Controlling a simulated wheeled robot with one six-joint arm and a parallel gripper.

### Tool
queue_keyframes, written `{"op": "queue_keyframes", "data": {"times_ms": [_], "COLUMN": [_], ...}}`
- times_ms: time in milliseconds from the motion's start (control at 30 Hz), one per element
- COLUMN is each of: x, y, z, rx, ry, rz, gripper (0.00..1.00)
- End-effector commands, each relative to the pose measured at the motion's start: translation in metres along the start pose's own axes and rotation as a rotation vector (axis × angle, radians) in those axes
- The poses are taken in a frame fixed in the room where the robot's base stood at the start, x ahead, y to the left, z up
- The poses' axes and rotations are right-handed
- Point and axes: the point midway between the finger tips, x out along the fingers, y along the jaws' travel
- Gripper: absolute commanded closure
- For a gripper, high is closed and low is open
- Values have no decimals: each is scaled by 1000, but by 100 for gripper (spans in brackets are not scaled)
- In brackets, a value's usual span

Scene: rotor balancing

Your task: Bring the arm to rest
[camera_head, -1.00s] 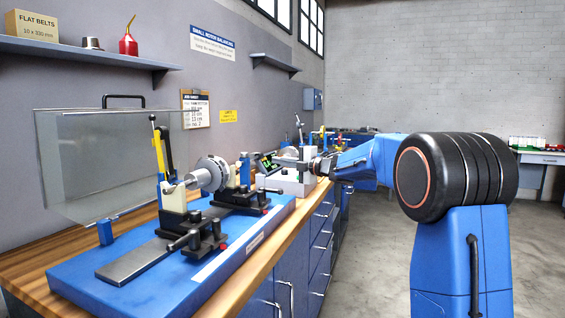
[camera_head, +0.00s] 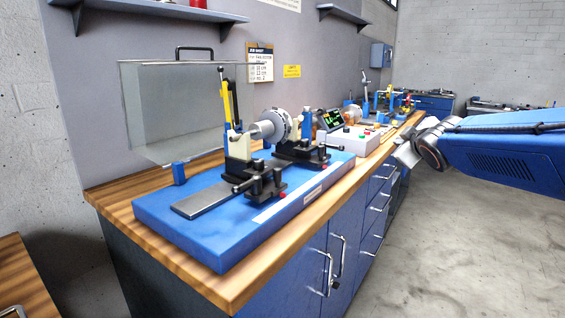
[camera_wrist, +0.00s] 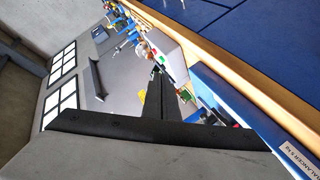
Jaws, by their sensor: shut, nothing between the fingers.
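My arm reaches in from the right edge of the head view, a blue link ending in a dark wrist joint. My gripper (camera_head: 405,153) is at its left end, small and partly hidden, in front of the bench drawers. In the wrist view my gripper (camera_wrist: 157,76) shows as dark, closed fingers with nothing between them. The balancing machine (camera_head: 205,235), a blue base carrying a rotor (camera_head: 272,126) on two supports, stands on the bench left of my gripper, clear of it.
The wooden-topped bench (camera_head: 262,277) runs along the wall. A white control box (camera_head: 352,140) stands behind the machine, and a clear guard (camera_head: 165,110) is raised at its back. A wooden surface (camera_head: 22,275) is at lower left. The floor (camera_head: 450,250) at right is open.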

Motion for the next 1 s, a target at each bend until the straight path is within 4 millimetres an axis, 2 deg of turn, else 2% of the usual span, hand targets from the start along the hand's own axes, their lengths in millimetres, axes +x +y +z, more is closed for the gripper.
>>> {"op": "queue_keyframes", "data": {"times_ms": [33, 167, 267, 400, 600, 700, 800, 900, 1000], "x": [-20, -66, -104, -159, -236, -268, -291, -305, -310], "y": [-10, -44, -76, -128, -205, -237, -260, -273, -278], "z": [15, 59, 91, 133, 182, 198, 208, 214, 216], "rx": [52, 194, 298, 438, 605, 667, 707, 730, 738], "ry": [-48, -187, -291, -436, -624, -698, -751, -783, -795], "rz": [-12, -60, -108, -185, -314, -372, -417, -444, -453], "gripper": [100, 100, 100, 100, 100, 100, 100, 100, 100]}}
